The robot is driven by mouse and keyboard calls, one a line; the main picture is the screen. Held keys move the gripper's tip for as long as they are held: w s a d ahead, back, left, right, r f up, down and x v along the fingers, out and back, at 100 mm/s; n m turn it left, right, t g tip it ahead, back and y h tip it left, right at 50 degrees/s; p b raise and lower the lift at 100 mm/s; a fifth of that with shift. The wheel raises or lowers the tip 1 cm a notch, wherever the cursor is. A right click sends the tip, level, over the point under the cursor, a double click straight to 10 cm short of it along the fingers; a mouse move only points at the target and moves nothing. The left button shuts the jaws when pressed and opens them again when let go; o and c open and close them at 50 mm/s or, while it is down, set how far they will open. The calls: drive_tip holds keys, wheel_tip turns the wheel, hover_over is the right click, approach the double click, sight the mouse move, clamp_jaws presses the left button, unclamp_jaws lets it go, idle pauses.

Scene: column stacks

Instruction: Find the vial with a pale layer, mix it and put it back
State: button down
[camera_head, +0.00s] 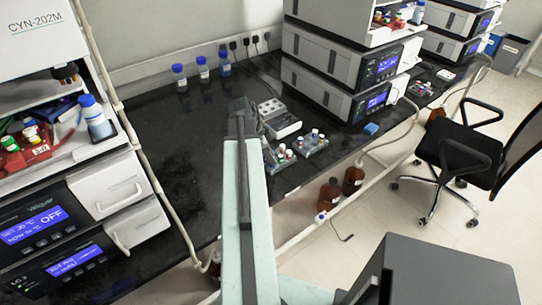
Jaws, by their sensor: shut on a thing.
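My gripper (240,108) is at the far end of my arm, over the black bench, just left of a pale block with round wells (279,117). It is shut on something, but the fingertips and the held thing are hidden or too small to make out. A small clear rack (309,143) with several capped vials stands right of my arm. Another group of small capped vials (280,156) stands beside it, nearer my arm. Caps are white, red and blue. No pale layer can be told at this size.
Three blue-capped bottles (203,70) stand at the back of the black bench (170,135). Stacked instruments (335,95) rise at right, others (60,225) at left. Brown bottles (353,178) and a black chair (470,155) are on the floor at right. The bench left of my arm is clear.

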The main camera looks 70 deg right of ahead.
drive_tip(key=shift+f, duration=0.25)
drive_tip(key=shift+f+b, duration=0.35)
drive_tip(key=shift+b, duration=0.2)
drive_tip(key=c, duration=0.9)
unclamp_jaws()
drive_tip(key=shift+w, duration=0.1)
drive_tip(key=shift+r+p, duration=3)
